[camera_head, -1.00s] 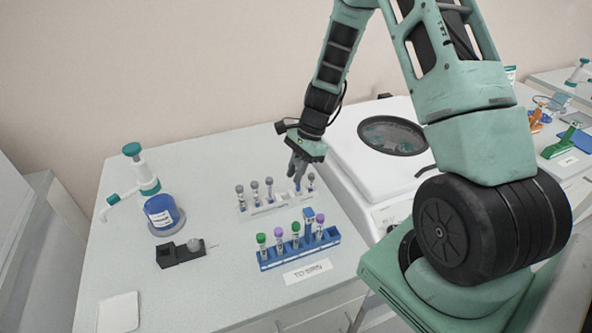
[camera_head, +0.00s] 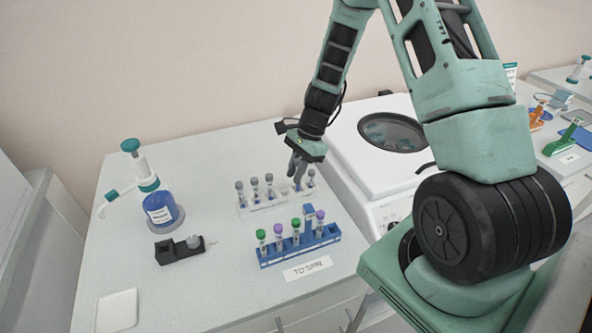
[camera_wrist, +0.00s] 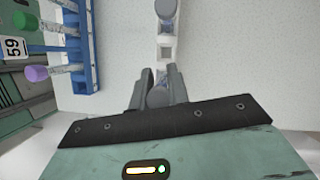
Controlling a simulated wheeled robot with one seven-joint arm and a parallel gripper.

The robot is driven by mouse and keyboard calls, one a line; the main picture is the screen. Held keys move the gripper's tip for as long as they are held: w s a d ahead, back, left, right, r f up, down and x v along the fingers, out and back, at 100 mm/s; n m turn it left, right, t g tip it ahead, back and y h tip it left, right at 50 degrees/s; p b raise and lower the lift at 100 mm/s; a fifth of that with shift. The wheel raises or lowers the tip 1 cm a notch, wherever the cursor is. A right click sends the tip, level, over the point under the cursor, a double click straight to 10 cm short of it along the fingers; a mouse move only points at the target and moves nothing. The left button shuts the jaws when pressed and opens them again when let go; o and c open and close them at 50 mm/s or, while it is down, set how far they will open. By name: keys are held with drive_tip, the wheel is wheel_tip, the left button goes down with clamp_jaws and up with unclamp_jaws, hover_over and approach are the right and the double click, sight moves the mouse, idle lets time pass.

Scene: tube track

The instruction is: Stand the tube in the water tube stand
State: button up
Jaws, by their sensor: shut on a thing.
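The water tube stand appears to be the pale rack (camera_head: 262,206) at the back of the bench, with several grey-capped tubes (camera_head: 254,183) standing in it. My gripper (camera_head: 298,182) points down over its right part. In the wrist view my gripper (camera_wrist: 157,88) is shut on a grey-capped tube (camera_wrist: 157,99), whose round cap shows between the fingers. An empty square slot (camera_wrist: 167,52) of the rack shows just beyond the fingers, with grey caps (camera_wrist: 165,8) farther along. The lower part of the held tube is hidden, so I cannot tell how deep it sits in the rack.
A blue rack (camera_head: 290,254) with green- and purple-capped tubes stands in front, behind a "TO SPIN" label (camera_head: 307,268). A white centrifuge (camera_head: 352,158) is close on the right. The front left bench is mostly clear.

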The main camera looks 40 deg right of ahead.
drive_tip(key=shift+f, duration=0.25)
drive_tip(key=shift+f+b, duration=0.35)
drive_tip(key=shift+b, duration=0.05)
drive_tip(key=o, duration=0.9)
drive_tip(key=shift+c, duration=0.2)
drive_tip(key=b+v, duration=0.3)
drive_tip(key=v, duration=1.4)
drive_tip(key=shift+d+r, duration=0.15)
